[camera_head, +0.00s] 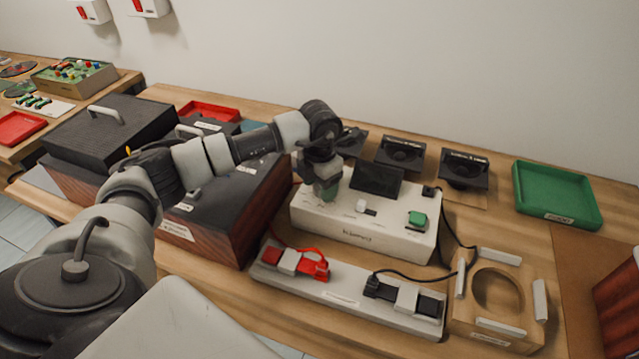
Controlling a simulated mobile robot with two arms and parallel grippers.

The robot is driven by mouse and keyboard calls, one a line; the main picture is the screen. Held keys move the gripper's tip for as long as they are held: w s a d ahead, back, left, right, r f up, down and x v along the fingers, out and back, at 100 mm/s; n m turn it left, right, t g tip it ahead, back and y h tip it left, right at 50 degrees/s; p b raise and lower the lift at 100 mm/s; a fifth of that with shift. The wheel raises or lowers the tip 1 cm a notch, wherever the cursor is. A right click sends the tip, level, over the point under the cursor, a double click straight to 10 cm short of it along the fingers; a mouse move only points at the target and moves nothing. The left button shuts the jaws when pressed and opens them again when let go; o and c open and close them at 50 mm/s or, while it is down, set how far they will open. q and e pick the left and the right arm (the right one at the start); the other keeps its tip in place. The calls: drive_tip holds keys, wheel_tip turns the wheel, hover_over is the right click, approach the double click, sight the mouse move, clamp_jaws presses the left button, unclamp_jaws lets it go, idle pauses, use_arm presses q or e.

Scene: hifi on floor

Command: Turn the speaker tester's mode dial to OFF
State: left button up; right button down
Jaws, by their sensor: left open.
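The speaker tester (335,226) is a white box on the wooden bench, with a dark screen (376,180) tilted up at its back. Its top carries a small white knob (361,206) near the middle and a green button-like part (417,219) at the right. My left gripper (326,190) is open and points down over the tester's left end, left of the screen. The gripper covers that part of the top, so I cannot make out the mode dial or whether the fingers touch it. My right gripper is out of view.
A white strip (340,298) with red and black clamps lies in front of the tester, and cables run nearby. A wooden ring fixture (520,310) stands right. Black speakers (401,152) line the back. A green tray (556,193) sits far right; dark-topped cabinets (110,130) stand left.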

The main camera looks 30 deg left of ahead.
use_arm(q)
drive_tip(key=shift+r, duration=0.1)
wheel_tip(320, 180, up, 11)
drive_tip(key=shift+b, duration=0.3)
